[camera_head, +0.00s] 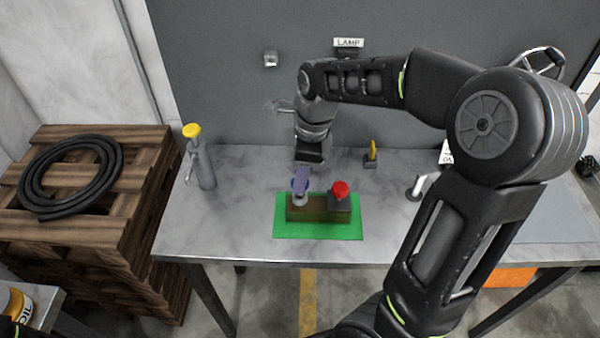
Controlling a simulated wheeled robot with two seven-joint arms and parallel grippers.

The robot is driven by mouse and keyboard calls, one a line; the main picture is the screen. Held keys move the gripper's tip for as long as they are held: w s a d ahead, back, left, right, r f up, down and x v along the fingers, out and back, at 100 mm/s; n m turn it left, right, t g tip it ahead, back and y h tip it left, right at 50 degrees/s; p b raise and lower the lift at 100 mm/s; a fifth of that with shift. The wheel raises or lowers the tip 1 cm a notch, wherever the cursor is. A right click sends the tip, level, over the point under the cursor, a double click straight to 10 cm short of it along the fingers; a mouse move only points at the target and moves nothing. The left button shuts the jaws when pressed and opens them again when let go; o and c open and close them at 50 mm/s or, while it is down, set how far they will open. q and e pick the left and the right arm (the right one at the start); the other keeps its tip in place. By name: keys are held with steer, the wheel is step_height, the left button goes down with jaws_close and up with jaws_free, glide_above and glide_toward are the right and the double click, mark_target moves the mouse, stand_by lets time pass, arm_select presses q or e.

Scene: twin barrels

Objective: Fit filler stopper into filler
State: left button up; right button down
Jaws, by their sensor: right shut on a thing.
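A brown block (318,215) lies on a green mat (318,232) in the middle of the metal table. A blue and pale fitting (300,199), which looks like the filler, stands at its left end. My right gripper (303,171) points down from above and is shut on a small purple piece (301,180), apparently the filler stopper. The piece is right over or in the fitting; I cannot tell whether they touch. A red knob (340,190) sits on a dark base at the block's right end. My left gripper is not in view.
A grey cylinder with a yellow cap (193,131) stands at the table's left. A small yellow part (373,149) stands at the back. A black hose coil (70,174) lies on wooden pallets (150,145). My right arm covers much of the right side.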

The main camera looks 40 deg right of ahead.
steer(key=shift+f+b, duration=0.95)
steer(key=shift+f, duration=0.65)
steer(key=c, duration=0.8)
jaws_free()
steer(key=shift+c, duration=0.2)
steer(key=r, duration=0.5)
steer(key=d+r, duration=0.1)
steer(key=r, duration=0.1)
steer(key=shift+s+r, duration=0.35)
